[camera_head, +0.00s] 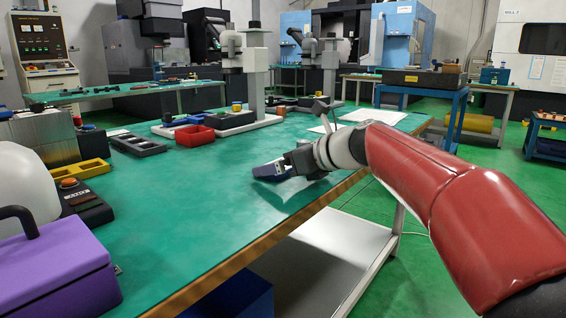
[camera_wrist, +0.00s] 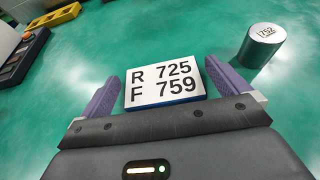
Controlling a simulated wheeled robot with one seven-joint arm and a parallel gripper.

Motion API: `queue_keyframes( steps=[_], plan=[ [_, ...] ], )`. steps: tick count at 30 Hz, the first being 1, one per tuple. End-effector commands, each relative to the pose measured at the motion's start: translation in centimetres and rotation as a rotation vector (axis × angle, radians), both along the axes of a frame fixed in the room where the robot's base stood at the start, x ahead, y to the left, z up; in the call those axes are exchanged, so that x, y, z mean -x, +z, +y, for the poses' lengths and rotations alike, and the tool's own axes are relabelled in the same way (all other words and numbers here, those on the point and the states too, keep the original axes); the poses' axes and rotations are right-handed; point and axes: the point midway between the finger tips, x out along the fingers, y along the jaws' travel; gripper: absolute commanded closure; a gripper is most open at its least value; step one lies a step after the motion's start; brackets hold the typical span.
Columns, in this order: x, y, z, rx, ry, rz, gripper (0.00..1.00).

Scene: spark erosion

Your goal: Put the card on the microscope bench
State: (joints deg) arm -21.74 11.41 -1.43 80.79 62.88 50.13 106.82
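The card (camera_wrist: 165,83) is a white plate with a blue edge, printed "R 725 F 759". In the wrist view it lies between the two purple fingers of my gripper (camera_wrist: 163,85). Narrow green gaps show beside it, so the fingers look open around it. In the head view my gripper (camera_head: 270,171) is low over the right edge of a green-topped bench (camera_head: 190,215); the card is not clearly distinguishable there. A grey column instrument (camera_head: 254,75) with a white base stands at this bench's far end. I cannot tell which bench is the microscope bench.
A silver cylinder marked 752 (camera_wrist: 262,46) stands right of the card. Papers (camera_head: 372,115) lie farther back. The bench middle is clear.

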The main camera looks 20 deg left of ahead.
Motion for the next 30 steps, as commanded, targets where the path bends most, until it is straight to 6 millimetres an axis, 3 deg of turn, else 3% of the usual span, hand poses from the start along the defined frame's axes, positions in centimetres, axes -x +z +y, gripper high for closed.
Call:
queue_keyframes(
  steps=[8, 21, 30],
  plan=[
    [0.1, 0.4, -0.2, 0.000, 0.000, 0.000, 0.00],
    [3.0, 3.7, -7.5, -0.001, -0.003, -0.001, 0.00],
    [4.2, 4.7, -10.2, 0.000, 0.000, 0.000, 0.00]
  ],
)
